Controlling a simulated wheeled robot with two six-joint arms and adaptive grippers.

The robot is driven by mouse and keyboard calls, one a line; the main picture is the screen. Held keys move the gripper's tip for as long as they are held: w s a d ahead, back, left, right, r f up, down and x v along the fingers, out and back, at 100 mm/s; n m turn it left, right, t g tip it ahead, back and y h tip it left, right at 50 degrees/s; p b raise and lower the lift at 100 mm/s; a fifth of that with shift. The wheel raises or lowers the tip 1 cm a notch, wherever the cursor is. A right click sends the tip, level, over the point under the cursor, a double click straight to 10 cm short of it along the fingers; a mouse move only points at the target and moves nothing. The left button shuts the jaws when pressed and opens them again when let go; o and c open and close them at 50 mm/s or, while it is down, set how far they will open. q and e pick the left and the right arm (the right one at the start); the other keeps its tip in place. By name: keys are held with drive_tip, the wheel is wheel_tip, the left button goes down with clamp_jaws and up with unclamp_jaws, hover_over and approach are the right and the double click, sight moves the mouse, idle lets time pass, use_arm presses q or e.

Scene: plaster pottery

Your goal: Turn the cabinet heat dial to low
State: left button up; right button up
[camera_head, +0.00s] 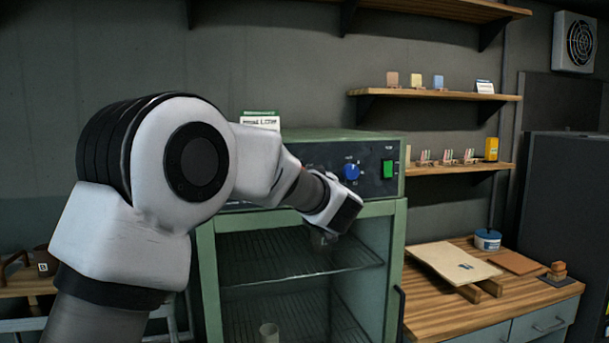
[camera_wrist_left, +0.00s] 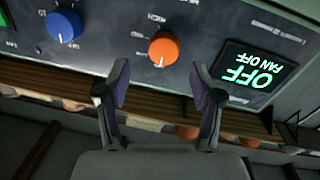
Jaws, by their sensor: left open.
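The drying cabinet (camera_head: 396,240) is green with a dark control panel (camera_head: 375,190). In the left wrist view, turned upside down, an orange dial (camera_wrist_left: 163,49) with a pale pointer mark sits on the panel, with small white lettering around it. A blue dial (camera_wrist_left: 64,24) is to its left; it also shows in the head view (camera_head: 351,172). My left gripper (camera_wrist_left: 158,68) is open and empty, its fingertips just below the orange dial in that picture, one toward each side. They look apart from it. In the head view my arm hides the orange dial.
A lit display (camera_wrist_left: 254,72) reads OFF and FAN OFF, beside one fingertip. A green switch (camera_head: 389,169) is on the panel. A wooden counter (camera_head: 440,312) with a board stands at the right.

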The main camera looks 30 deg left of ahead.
use_arm(q)
drive_tip(key=x, duration=0.4)
drive_tip(key=shift+a+p, duration=0.3)
drive_tip(key=shift+p, duration=0.1)
drive_tip(key=c, duration=0.5)
drive_tip(key=shift+s, duration=0.1)
drive_tip(key=c, duration=0.6)
drive_tip(key=shift+c, duration=0.2)
drive_tip(key=shift+r, duration=0.1)
